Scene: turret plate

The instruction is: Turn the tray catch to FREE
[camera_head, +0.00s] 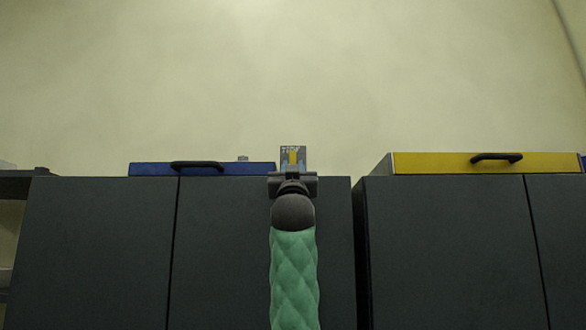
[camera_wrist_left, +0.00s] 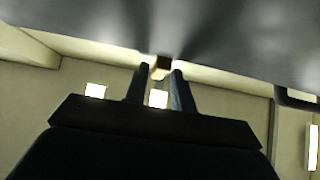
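My left gripper (camera_head: 293,170) is at the top front of the left dark cabinet, at the end of my green-sleeved arm. Just past it stands a small grey plate (camera_head: 301,150) with light lettering too small to read. An upright yellow strip (camera_head: 293,157) shows on the plate, between the fingertips. In the left wrist view the two dark fingers (camera_wrist_left: 161,72) are apart, with a small dark block (camera_wrist_left: 164,62) between their tips. Firm contact with it does not show. A blue tray (camera_head: 146,169) with a black handle lies left of the gripper. My right gripper is not in view.
A yellow tray (camera_head: 440,161) with a black handle lies on the right dark cabinet (camera_head: 450,250). A narrow gap separates it from the left cabinet (camera_head: 100,250). The wall (camera_head: 290,70) behind is plain, and the space above the trays is free.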

